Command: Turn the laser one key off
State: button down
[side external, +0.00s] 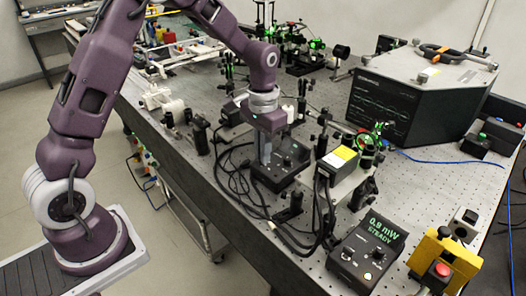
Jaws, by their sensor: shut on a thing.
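A black control box (292,160) sits on the optical bench near the middle of the side external view. My gripper (266,158) points straight down at the left part of its top face, with the fingers close together. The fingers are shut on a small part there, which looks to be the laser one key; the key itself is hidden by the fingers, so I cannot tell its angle. Small knobs show on the box to the right of the fingers. I cannot read a label on the box.
Black cables (235,175) loop left of the control box. Optics mounts (322,145) stand close on its right.

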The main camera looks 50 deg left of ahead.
dwell(0.5)
jog(key=c, duration=1.6)
grip_release()
notch_tip(320, 180, up, 7)
jog(key=shift+r, duration=0.1)
jog(key=s+d+r+t, duration=0.3)
jog(key=s+r, duration=0.8)
jog(key=s, duration=0.3)
jog(key=s+t, duration=0.1)
jog(key=s, duration=0.7)
jog(key=s+d+f+t, duration=0.1)
jog(key=s, duration=0.3)
jog(key=shift+t, duration=0.3)
